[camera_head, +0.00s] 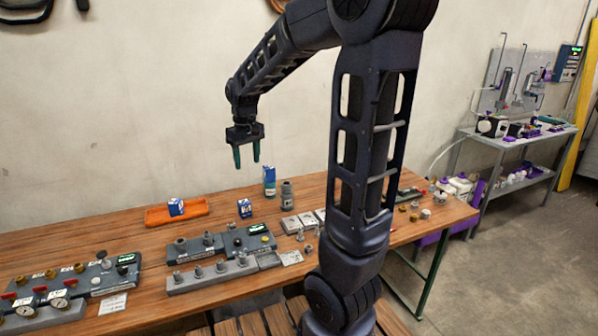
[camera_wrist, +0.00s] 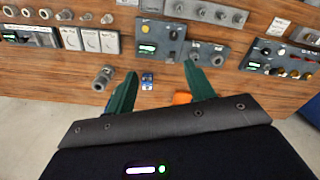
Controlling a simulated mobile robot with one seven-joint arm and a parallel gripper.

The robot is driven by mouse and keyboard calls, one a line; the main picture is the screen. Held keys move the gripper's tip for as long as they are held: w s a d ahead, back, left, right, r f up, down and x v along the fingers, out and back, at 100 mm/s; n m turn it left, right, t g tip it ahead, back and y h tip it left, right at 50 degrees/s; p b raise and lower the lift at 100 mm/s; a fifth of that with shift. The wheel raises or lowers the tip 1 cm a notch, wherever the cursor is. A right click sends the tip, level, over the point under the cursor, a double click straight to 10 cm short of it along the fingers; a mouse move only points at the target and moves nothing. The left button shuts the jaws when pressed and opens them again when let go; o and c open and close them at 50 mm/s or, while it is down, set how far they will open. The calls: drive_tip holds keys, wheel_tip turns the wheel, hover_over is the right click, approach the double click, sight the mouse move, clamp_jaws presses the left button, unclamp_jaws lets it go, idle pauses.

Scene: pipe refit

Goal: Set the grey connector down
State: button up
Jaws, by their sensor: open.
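My gripper (camera_head: 247,163) is open and empty, high above the back of the wooden table. In the wrist view, its two green fingers (camera_wrist: 160,70) are spread with nothing held between them. A grey stepped cylinder (camera_head: 287,194), which looks like the grey connector, stands upright on the table, to the right of and below my gripper. In the wrist view this grey connector (camera_wrist: 103,77) is left of the fingers, apart from them. Other grey fittings sit on the racks, so I cannot be fully sure which one is meant.
A blue box (camera_head: 244,208), a green-blue carton (camera_head: 269,181) and an orange tray (camera_head: 160,216) stand near the wall. A grey rack of fittings (camera_head: 213,274) and a gauge panel (camera_head: 40,303) fill the front.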

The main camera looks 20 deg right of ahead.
drive_tip(key=s+d+r+m+t, duration=0.1)
drive_tip(key=s+d, duration=0.3)
drive_tip(key=s, duration=0.6)
drive_tip(key=s+d+r+m+t, duration=0.2)
drive_tip(key=s+d, duration=0.3)
drive_tip(key=s, duration=0.5)
drive_tip(key=shift+s+m+t, duration=0.25)
drive_tip(key=shift+m+t, duration=0.35)
